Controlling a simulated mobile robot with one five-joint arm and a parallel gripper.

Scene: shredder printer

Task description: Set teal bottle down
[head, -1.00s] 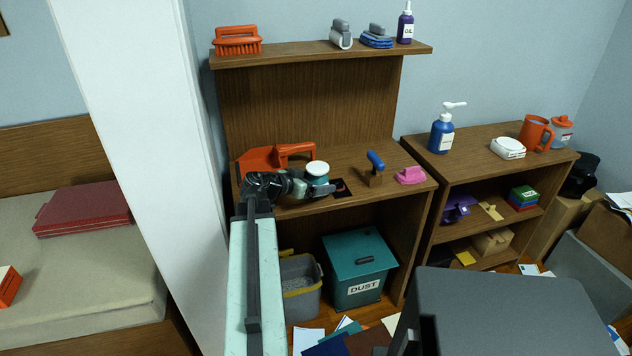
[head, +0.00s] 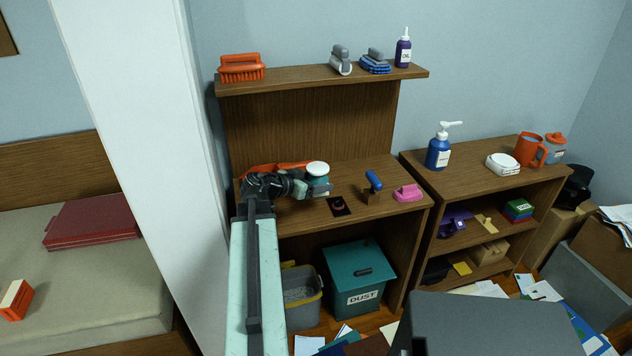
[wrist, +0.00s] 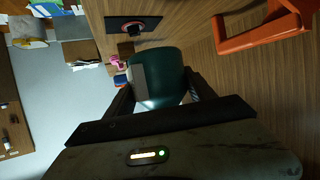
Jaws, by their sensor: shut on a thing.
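The teal bottle (head: 319,186) has a white cap and stands upright between the jaws of my gripper (head: 322,190), at the left part of the wooden desk top (head: 290,222). In the wrist view the teal bottle (wrist: 165,85) has a pale label, and the fingers of my gripper (wrist: 160,92) hold it from both sides. Whether its base touches the desk cannot be told. A black square pad (head: 338,206) with a reddish ring lies on the desk, right of and nearer than the bottle; the pad (wrist: 133,26) is clear of the bottle in the wrist view.
An orange item (head: 262,169) lies behind my gripper, partly hidden. A blue-handled tool (head: 373,187) and a pink item (head: 408,193) are on the desk's right. The upper shelf (head: 320,78) overhangs the back. A teal dust bin (head: 357,278) and a grey bucket (head: 301,295) stand below.

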